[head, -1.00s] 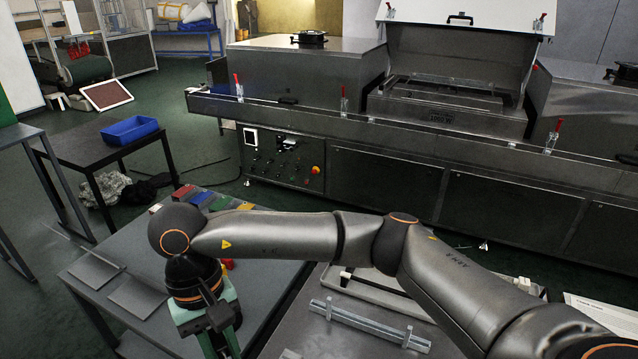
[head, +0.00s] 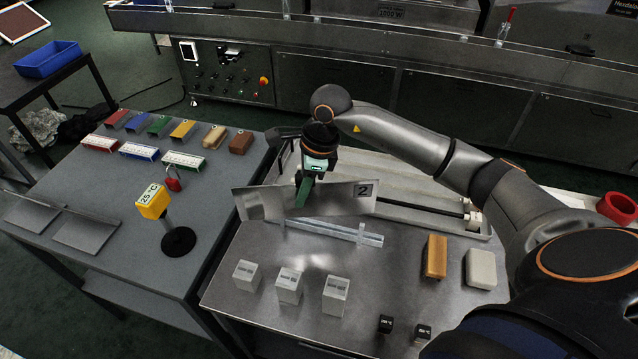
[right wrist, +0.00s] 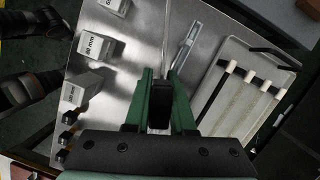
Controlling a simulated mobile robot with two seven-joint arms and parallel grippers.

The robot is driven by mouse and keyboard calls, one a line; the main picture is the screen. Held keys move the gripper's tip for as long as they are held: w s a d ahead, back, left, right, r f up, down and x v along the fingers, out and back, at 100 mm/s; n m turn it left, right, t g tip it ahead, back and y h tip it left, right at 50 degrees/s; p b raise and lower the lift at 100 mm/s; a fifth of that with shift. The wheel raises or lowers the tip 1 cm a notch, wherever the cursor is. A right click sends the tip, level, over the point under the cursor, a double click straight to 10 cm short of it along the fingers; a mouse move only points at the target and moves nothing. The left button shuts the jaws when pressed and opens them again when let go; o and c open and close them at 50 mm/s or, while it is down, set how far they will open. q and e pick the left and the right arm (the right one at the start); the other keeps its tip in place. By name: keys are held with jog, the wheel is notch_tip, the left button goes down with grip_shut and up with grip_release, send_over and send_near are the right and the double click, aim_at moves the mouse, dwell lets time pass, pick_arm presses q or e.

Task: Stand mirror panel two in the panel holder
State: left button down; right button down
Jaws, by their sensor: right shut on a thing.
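Mirror panel two (head: 345,199), a thin shiny plate marked "2", is gripped near its middle by my right gripper (head: 303,192). It is slightly tilted in the head view. In the right wrist view, the panel (right wrist: 165,35) shows edge-on between the green fingers, beside the holder (right wrist: 187,45). My left gripper is not in view.
A tan block (head: 435,257) and a white block (head: 481,269) lie right. A tray with rods (head: 410,190) lies behind. The left table (head: 120,220) holds colored blocks, flat plates and a yellow thermometer stand (head: 155,202).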

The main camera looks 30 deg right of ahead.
aim_at(318, 208)
jog(key=d+m, duration=0.2)
jog(key=d, duration=0.1)
jog(key=d+m+t, duration=0.1)
jog(key=m, duration=0.1)
jog(key=shift+w+d+f+h, duration=0.3)
jog(key=shift+w+d+f, duration=0.1)
jog(key=shift+w, duration=0.1)
jog(key=shift+a+f+b, duration=0.1)
jog(key=shift+f+b, duration=2.55)
jog(key=shift+f, duration=0.25)
jog(key=shift+f+b, duration=1.7)
